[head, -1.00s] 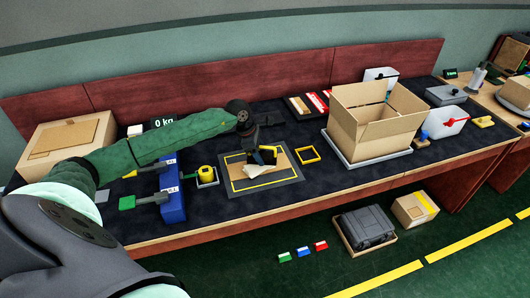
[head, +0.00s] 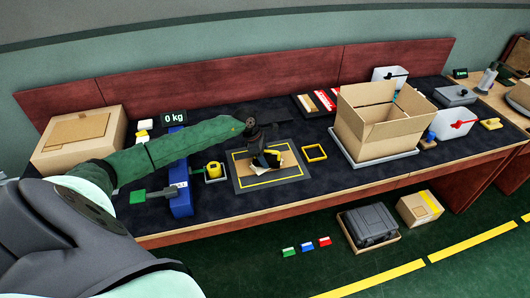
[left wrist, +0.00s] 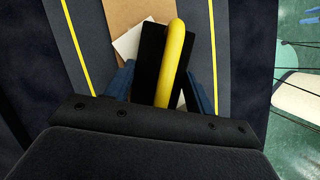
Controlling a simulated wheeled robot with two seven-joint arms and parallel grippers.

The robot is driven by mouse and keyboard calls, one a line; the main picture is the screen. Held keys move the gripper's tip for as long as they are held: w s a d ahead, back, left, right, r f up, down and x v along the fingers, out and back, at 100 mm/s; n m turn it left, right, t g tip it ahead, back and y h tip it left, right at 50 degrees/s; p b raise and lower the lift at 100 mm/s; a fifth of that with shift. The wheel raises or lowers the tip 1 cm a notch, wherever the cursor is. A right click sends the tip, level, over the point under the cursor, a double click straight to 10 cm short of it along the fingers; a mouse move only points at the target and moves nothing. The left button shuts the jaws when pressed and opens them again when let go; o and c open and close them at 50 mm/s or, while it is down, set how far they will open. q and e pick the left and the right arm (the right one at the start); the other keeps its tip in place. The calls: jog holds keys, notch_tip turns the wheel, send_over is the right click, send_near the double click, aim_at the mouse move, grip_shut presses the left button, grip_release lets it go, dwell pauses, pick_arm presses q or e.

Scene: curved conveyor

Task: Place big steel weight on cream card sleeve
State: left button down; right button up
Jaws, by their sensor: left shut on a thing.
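My left gripper (head: 264,152) is shut on a black block with a yellow bar (left wrist: 172,60), over the dark mat with a yellow outline (head: 246,181). The block also shows in the head view (head: 270,157); I cannot tell if it touches what is below. A tan card (head: 288,170) lies on the mat beneath it, with a cream-white piece (left wrist: 129,42) partly hidden by the block; this may be the cream card sleeve. I cannot make out a plain steel weight. My right gripper is not in view.
A yellow object (head: 214,169) sits in a small tray left of the mat. A yellow square frame (head: 315,152) lies right of it. A large open carton (head: 378,129) stands farther right. A closed carton (head: 75,138) and a 0 kg display (head: 174,117) are at left.

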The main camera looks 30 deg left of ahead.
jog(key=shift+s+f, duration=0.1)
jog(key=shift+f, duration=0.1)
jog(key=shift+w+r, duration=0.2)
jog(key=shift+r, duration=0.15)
pick_arm(q)
jog(key=c, duration=0.8)
grip_release()
jog(key=shift+f, duration=0.15)
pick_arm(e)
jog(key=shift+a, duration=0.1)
